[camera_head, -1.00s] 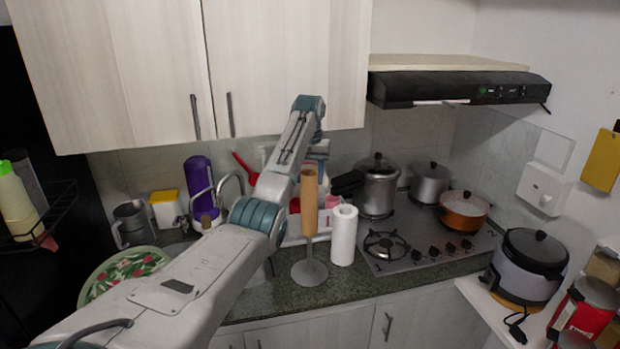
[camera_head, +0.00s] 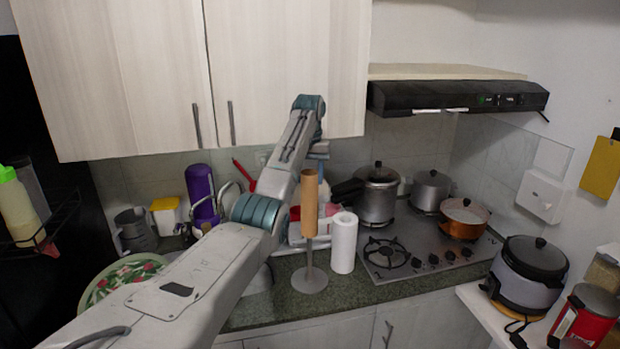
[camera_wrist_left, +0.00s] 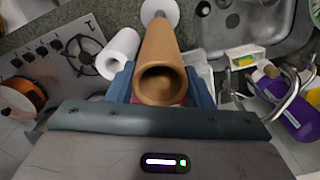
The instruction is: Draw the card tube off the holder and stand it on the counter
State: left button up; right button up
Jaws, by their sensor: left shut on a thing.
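The brown card tube (camera_head: 309,203) is upright over the front of the counter. Its lower end is raised on the grey holder (camera_head: 310,280), with bare stem showing between tube and round base. I cannot tell how much of the stem is still inside the tube. My left gripper (camera_head: 317,157) is at the tube's upper end, partly hidden behind it in the head view. In the left wrist view, its blue fingers (camera_wrist_left: 160,88) are shut on the tube (camera_wrist_left: 160,50), whose open end is dark inside. The holder's pale base (camera_wrist_left: 160,10) shows beyond. My right gripper is out of view.
A white paper roll (camera_head: 343,243) stands close to the holder's right. The hob (camera_head: 400,262) with pots lies farther right. A sink and a purple bottle (camera_head: 202,197) are on the left. Bare counter (camera_head: 345,290) shows in front of the roll.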

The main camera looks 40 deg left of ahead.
pick_arm(q)
jog(key=shift+r, duration=3.75)
jog(key=shift+r, duration=1.9)
